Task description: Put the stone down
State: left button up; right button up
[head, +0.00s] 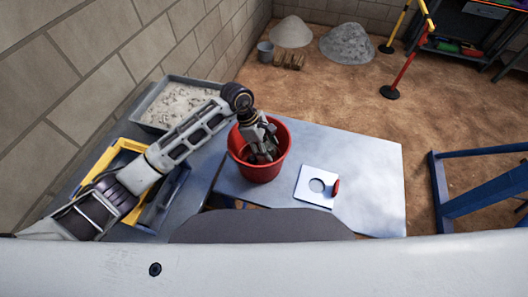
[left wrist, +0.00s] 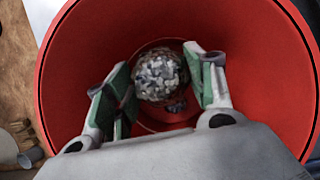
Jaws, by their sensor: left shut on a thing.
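The stone (left wrist: 160,75) is a rough, speckled grey lump in the left wrist view, between the green-padded fingers of my left gripper (left wrist: 158,82). The gripper is shut on it. The gripper (head: 261,150) reaches down into the red bucket (head: 258,174), which stands on the grey metal table in the head view. The bucket's red wall (left wrist: 258,45) surrounds the stone and fingers in the left wrist view. A few small grey bits (left wrist: 177,105) show below the stone. I cannot tell whether the stone touches the bottom. My right gripper is not in view.
A white plate (head: 308,175) with a round hole and a red part lies right of the bucket. A grey tray of pale gravel (head: 150,118) and a yellow-and-blue crate (head: 176,192) stand left. The table's right side (head: 375,175) is clear. A blue frame (head: 480,196) stands farther right.

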pick_arm(q)
jog(key=shift+f+p, duration=0.4)
jog(key=shift+f, duration=2.05)
jog(key=shift+f, duration=0.1)
jog(key=shift+f+p, duration=0.3)
jog(key=shift+f, duration=1.45)
jog(key=shift+f, duration=0.15)
jog(key=o, duration=1.4)
